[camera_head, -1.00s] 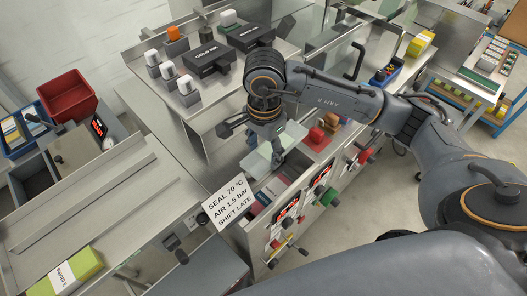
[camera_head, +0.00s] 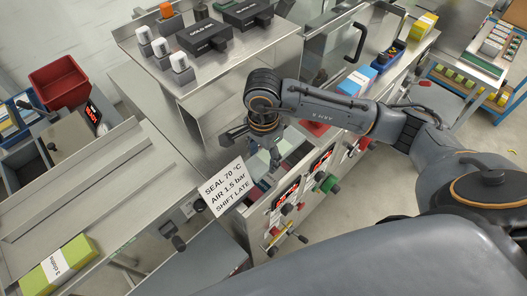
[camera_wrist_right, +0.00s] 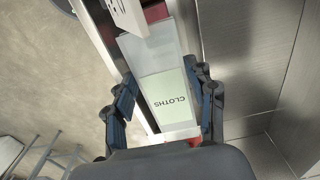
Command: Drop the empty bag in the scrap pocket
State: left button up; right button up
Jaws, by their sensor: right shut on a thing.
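My right gripper (camera_head: 268,150) points down over the machine's front edge, just behind the white sign. In the right wrist view its two fingers (camera_wrist_right: 166,105) flank a flat, clear bag (camera_wrist_right: 148,58) with a pale green label reading CLOTHS, and they are shut on it. In the head view the arm and fingers hide most of the bag. The bag lies over a narrow slot-like strip in the wrist view. I cannot pick out the scrap pocket for certain. My left gripper is not in view.
The sign (camera_head: 224,189) reading SEAL 70 °C stands close left of the right gripper. Knobs and red displays (camera_head: 287,194) line the machine's front. A yellow-green cloth pack (camera_head: 60,264) lies at the lower left. A red bin (camera_head: 58,85) stands at the upper left.

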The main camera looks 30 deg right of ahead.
jog(key=o, duration=0.8)
jog(key=shift+f, duration=0.1)
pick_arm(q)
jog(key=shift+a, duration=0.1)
pick_arm(e)
notch_tip(320, 180, up, 12)
jog(key=shift+r, duration=0.1)
jog(key=shift+s, duration=0.1)
dwell(0.7)
